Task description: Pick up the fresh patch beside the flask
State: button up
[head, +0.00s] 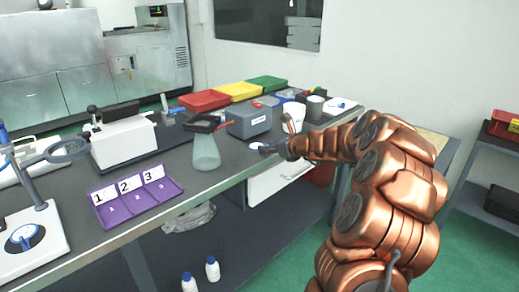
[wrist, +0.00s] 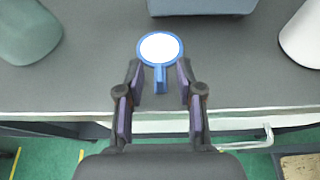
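The fresh patch is a white disc with a blue rim and a short blue tab (wrist: 160,48), lying flat on the grey bench top. In the head view the patch (head: 256,145) is small and partly behind my gripper. The flask (head: 205,152) is translucent grey-green and stands upright to its left; part of the flask (wrist: 28,32) shows at the wrist view's upper left. My gripper (wrist: 160,82) is open and empty, its fingers on either side of the tab, apart from it in the picture. In the head view my gripper (head: 268,149) is at the bench's front edge.
A grey box (head: 248,120) stands behind the patch, and a white container (head: 294,116) stands to its right. A purple numbered tray (head: 137,196) lies left of the flask. Red, yellow and green trays (head: 205,99) line the back. The bench is clear around the patch.

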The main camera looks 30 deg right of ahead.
grip_shut()
dwell(0.3)
jog(key=shift+r, duration=0.1)
notch_tip(320, 180, up, 3)
jog(key=shift+r+p, duration=0.2)
jog(key=shift+p, duration=0.4)
jog(key=s+a+r, duration=0.1)
jog(key=s, duration=1.5)
jog(key=shift+r, duration=0.15)
